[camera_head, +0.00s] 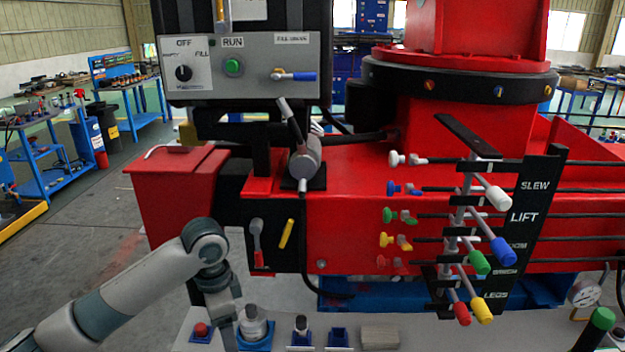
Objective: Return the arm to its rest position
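My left arm (130,290) comes in from the lower left, bends at a grey joint in front of the red crane base, and points down. Its wrist end is beside a grey cylindrical part on a blue holder (255,334). The fingers of my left gripper (228,338) run to the bottom edge, and their opening cannot be made out. Whether they touch the cylindrical part is unclear. My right arm and gripper are not in view.
The red crane (350,215) fills the middle. A control box (240,68) with switches hangs at upper left. Coloured levers (480,262) stick out on the right. A pale bench top (400,335) holds a red button (201,329) and small blue holders. Floor is open at left.

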